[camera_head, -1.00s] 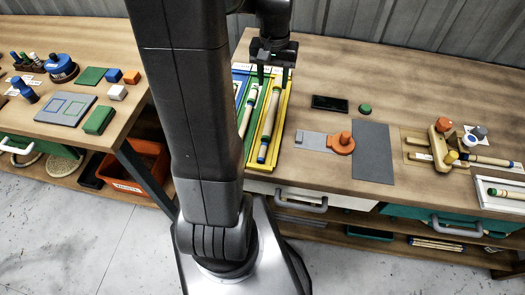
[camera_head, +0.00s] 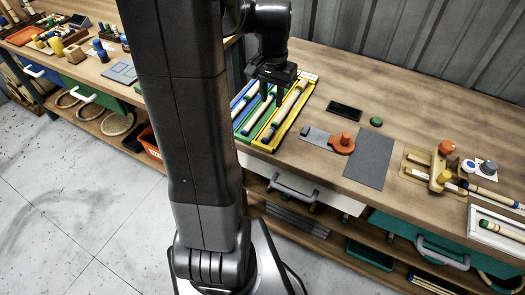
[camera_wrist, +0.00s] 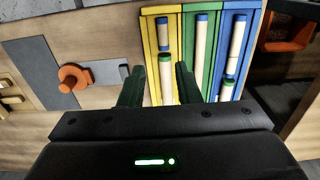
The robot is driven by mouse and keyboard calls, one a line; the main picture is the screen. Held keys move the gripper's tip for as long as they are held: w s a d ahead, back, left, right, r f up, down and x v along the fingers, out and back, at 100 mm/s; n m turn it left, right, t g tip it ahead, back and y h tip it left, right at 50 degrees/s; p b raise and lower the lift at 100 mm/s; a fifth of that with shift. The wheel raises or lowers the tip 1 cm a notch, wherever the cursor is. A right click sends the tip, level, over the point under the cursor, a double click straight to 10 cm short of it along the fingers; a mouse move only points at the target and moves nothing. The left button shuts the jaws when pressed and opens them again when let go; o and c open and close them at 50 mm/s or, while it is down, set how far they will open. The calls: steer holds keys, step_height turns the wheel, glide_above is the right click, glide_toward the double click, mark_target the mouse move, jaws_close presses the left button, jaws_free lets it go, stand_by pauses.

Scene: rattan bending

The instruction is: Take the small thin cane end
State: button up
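A tray with yellow (camera_head: 298,112), green and blue lanes holds pale cane pieces with coloured ends. In the wrist view the yellow lane (camera_wrist: 149,40) has a blue-tipped piece (camera_wrist: 162,35) and a green-tipped cane (camera_wrist: 166,80). The green lane has a blue-tipped cane (camera_wrist: 200,45). The blue lane has a short piece with blue ends (camera_wrist: 238,36) and another cane (camera_wrist: 229,85). I cannot tell which is the small thin end. My gripper (camera_head: 266,96) is open over the tray; in the wrist view its fingers (camera_wrist: 159,72) stand either side of the green-tipped cane, not visibly gripping it.
Right of the tray are a dark flat device (camera_head: 344,111), a green disc (camera_head: 376,121), an orange knob (camera_head: 342,144) on a grey plate, and a grey mat (camera_head: 362,158). A yellow wooden fixture (camera_head: 440,168) stands farther right. A ribbed wall backs the bench.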

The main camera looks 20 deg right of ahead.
mark_target(269, 133)
steer(key=f, duration=0.9)
steer(key=f+p, duration=0.1)
steer(key=f, duration=0.4)
steer(key=shift+w+a, duration=0.1)
steer(key=shift+w, duration=0.25)
steer(key=shift+c, duration=0.2)
jaws_close()
